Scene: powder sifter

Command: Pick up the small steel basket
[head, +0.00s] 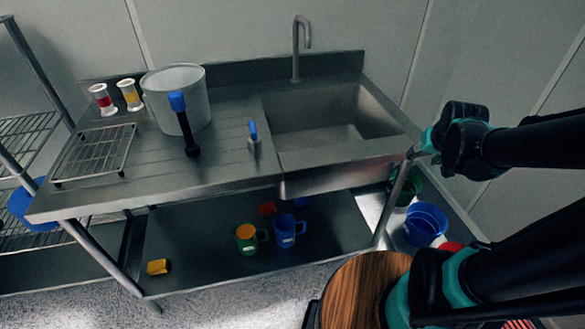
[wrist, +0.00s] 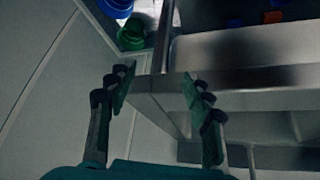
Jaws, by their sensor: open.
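No clear steel basket can be made out. A small metallic piece with a blue handle (head: 253,142) stands on the steel counter (head: 225,165), left of the sink; it is too small to tell whether it is the basket. My gripper (head: 424,146) is at the right end of the counter, by the sink's front right corner. In the wrist view my gripper (wrist: 160,84) has its two fingers apart, with the counter's edge showing beyond and between them. Nothing is held.
A large pot (head: 182,97), a black tool with a blue end (head: 188,135), a wire rack (head: 93,153) and two labelled jars (head: 115,97) stand on the counter's left. The sink (head: 322,125) has a tall faucet (head: 297,50). Mugs (head: 265,234) stand below; buckets (head: 425,222) stand right.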

